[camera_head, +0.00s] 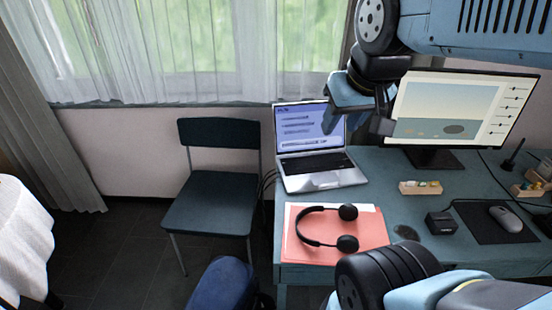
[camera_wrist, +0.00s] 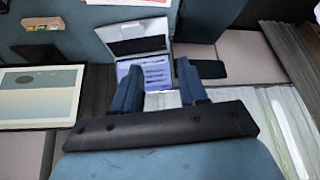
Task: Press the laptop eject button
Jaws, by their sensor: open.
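The open silver laptop (camera_head: 322,180) stands at the left end of the blue-grey desk, its screen lit and its dark keyboard facing up. It also shows in the wrist view (camera_wrist: 136,30), upside down, beyond my fingertips. I cannot make out an eject button on it in either view. My gripper (camera_head: 358,122) is in the air by the right edge of the laptop screen in the head view. In the wrist view its two blue fingers (camera_wrist: 158,78) are apart with nothing held, and the laptop screen shows between them.
A monitor (camera_head: 460,105) stands right of the laptop. Black headphones (camera_head: 308,237) lie on a pink folder (camera_head: 372,228) in front of it. A small tray (camera_head: 420,188), a black box (camera_head: 440,223) and a mouse (camera_head: 505,218) lie rightward. A chair (camera_head: 212,200) stands left of the desk.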

